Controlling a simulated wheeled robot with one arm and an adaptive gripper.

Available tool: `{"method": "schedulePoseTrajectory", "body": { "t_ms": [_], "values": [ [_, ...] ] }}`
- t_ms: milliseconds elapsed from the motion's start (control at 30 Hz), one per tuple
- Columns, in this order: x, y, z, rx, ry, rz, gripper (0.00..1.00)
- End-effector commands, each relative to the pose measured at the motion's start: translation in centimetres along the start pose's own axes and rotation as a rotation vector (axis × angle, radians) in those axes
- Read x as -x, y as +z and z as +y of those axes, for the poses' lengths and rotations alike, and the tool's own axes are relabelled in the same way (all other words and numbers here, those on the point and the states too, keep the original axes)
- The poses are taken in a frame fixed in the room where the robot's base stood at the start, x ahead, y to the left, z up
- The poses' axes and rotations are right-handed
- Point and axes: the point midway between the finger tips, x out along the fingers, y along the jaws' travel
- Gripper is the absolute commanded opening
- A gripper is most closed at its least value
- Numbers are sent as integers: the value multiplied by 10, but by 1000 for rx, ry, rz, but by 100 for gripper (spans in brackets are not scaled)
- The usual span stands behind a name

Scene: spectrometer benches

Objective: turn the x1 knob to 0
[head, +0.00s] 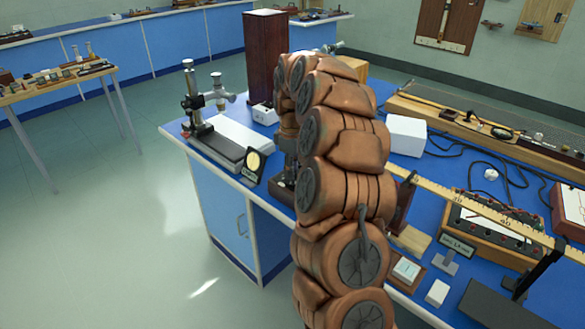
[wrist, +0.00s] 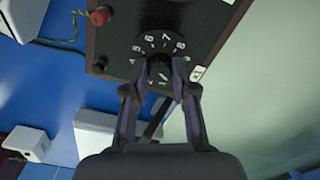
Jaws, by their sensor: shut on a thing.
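In the wrist view, a round black dial (wrist: 151,44) with white digits sits on a dark panel (wrist: 205,20). Digits 6, 7 and 8 show along its far side. The knob (wrist: 160,67) is at the dial's middle, between the fingertips. My gripper (wrist: 161,76) is shut on this knob, one finger on each side. The fingers cover the near part of the dial, and I cannot make out the pointer's setting. In the head view my arm hides the gripper and knob.
A red terminal (wrist: 100,17) with a striped wire and a black terminal (wrist: 100,66) stand on the panel's left side. In the head view, a tall dark-red box (head: 266,60), a microscope-like stand (head: 194,100) and a white block (head: 406,135) crowd the blue bench. Open floor lies left.

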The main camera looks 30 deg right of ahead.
Motion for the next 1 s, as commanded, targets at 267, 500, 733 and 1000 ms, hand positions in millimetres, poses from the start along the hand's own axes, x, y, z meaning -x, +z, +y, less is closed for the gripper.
{"method": "schedulePoseTrajectory", "body": {
  "t_ms": [267,500,733,1000],
  "values": [
    [2,-2,1,3,6,5,0],
    [2,-1,1,3,5,4,42],
    [1,0,0,2,2,2,51],
    [6,0,1,2,2,1,51]
  ]
}}
